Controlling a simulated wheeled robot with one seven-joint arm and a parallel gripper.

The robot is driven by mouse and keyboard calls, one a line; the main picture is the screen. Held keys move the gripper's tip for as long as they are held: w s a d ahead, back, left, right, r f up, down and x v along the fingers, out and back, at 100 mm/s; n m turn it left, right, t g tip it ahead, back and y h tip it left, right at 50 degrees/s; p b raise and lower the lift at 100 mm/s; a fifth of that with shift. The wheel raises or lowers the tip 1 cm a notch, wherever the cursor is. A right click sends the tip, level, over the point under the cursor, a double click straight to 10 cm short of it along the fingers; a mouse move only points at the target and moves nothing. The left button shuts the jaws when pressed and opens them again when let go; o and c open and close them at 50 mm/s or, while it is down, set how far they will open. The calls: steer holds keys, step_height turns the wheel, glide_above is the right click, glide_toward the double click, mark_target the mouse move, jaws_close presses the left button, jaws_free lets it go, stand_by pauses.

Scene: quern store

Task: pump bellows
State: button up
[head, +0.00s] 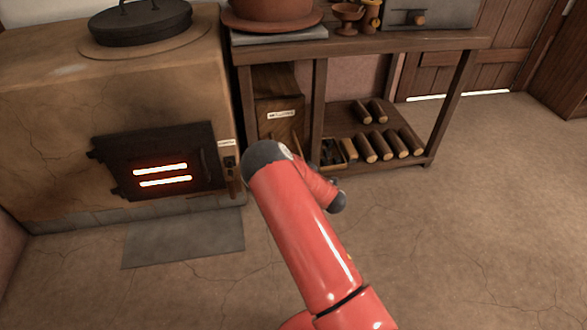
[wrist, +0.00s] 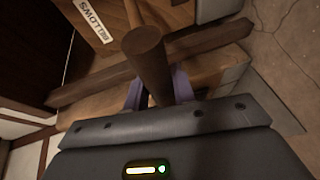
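The bellows (head: 279,98) are a wooden box with a pale label under the workbench, beside the stove, in the head view. The label (wrist: 95,20), reading BELLOWS, shows at upper left in the wrist view. A round dark wooden handle (wrist: 145,50) stands up towards the wrist camera. My gripper (wrist: 158,90) has its two purple fingers on either side of this handle, close to it. Whether both fingers press on it cannot be told. In the head view my red arm hides the gripper and the handle.
The clay stove (head: 60,100) stands at left, its dark door (head: 160,160) showing two glowing slots. The workbench (head: 400,43) has a lower shelf with several logs (head: 383,146). A grey floor plate (head: 185,240) lies before the stove. The floor (head: 500,230) at right is clear.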

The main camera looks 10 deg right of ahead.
steer(key=o, duration=0.4)
steer(key=v, duration=0.7)
steer(key=shift+s+d+p, duration=0.2)
steer(key=shift+s+p, duration=0.1)
steer(key=shift+p, duration=0.05)
